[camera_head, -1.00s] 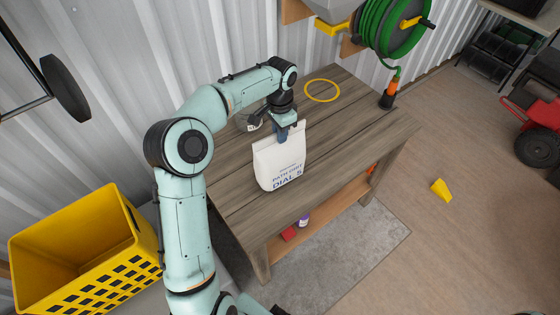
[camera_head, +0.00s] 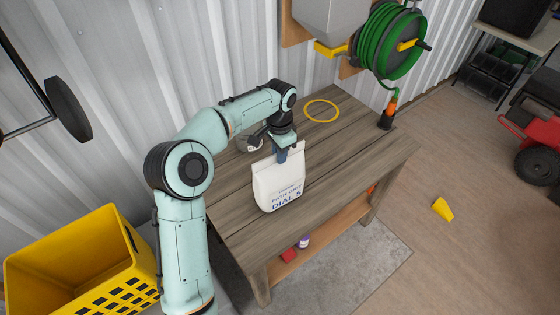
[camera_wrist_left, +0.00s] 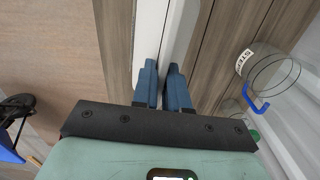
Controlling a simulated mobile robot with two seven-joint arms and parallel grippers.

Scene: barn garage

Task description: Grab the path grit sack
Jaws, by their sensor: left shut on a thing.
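The path grit sack (camera_head: 279,187) is a white bag with blue print, upright at the wooden bench in the head view. My left gripper (camera_head: 283,154) is shut on the sack's top edge, coming from above. In the left wrist view the blue fingers (camera_wrist_left: 164,82) pinch the white top edge of the sack (camera_wrist_left: 178,35). I cannot tell whether the sack's base touches the bench top. My right gripper is not in view.
The wooden bench (camera_head: 350,142) carries a yellow ring (camera_head: 322,111), a clear jar (camera_head: 249,143) behind my left gripper, and an orange-and-black hose nozzle (camera_head: 388,112). A yellow crate (camera_head: 75,262) stands at the left. A yellow wedge (camera_head: 443,209) lies on the floor.

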